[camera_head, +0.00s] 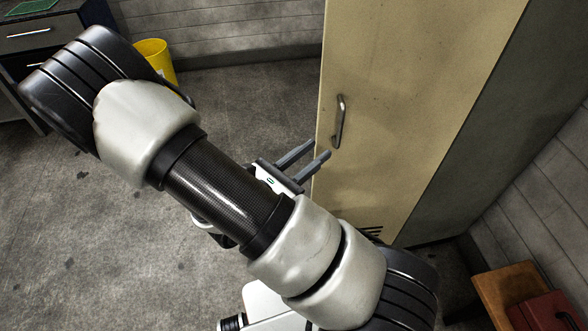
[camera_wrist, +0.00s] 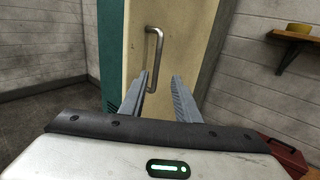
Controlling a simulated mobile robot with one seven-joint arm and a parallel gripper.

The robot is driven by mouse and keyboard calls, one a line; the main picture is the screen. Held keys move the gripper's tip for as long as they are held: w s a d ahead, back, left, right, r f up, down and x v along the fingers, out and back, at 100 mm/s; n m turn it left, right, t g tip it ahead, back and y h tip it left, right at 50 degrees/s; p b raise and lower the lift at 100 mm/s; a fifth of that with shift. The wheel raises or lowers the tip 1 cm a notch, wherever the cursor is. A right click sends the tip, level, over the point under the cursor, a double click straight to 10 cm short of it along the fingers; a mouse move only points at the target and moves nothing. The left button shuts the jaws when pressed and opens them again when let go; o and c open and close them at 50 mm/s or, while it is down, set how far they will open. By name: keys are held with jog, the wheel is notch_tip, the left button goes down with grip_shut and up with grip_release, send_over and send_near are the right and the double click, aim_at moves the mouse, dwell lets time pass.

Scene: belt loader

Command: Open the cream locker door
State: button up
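The cream locker door (camera_head: 400,85) is shut and fills the upper right of the head view; it also shows in the wrist view (camera_wrist: 178,42). Its vertical metal bar handle (camera_head: 340,121) sits near the door's left edge, and in the wrist view the handle (camera_wrist: 154,60) stands straight ahead. My gripper (camera_head: 318,149) is open, with its two fingers pointing toward the door just below and left of the handle. In the wrist view, the handle's lower end appears between or just beyond the fingertips (camera_wrist: 161,76). I see no clear contact. The fingers look empty.
A yellow bin (camera_head: 156,58) and a dark drawer cabinet (camera_head: 38,40) stand at the back left. A wooden surface (camera_head: 508,285) with a red box (camera_head: 545,312) is at the lower right. A wall shelf (camera_wrist: 297,38) holds a yellow item. Floor left of the locker is clear.

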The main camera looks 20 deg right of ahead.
jog(key=v, duration=0.6)
jog(key=shift+a, duration=0.3)
jog(key=shift+s, duration=0.15)
jog(key=s+d+r+m+g+y, duration=0.4)
jog(key=s+r+m+g+y, duration=0.45)
jog(key=m, duration=0.55)
jog(key=a+r+m+t+y, duration=0.5)
jog(key=r+m, duration=0.4)
jog(key=r, duration=0.3)
jog(key=shift+s+t+y, duration=0.25)
jog(key=shift+t+y, duration=0.2)
jog(key=shift+y, duration=0.8)
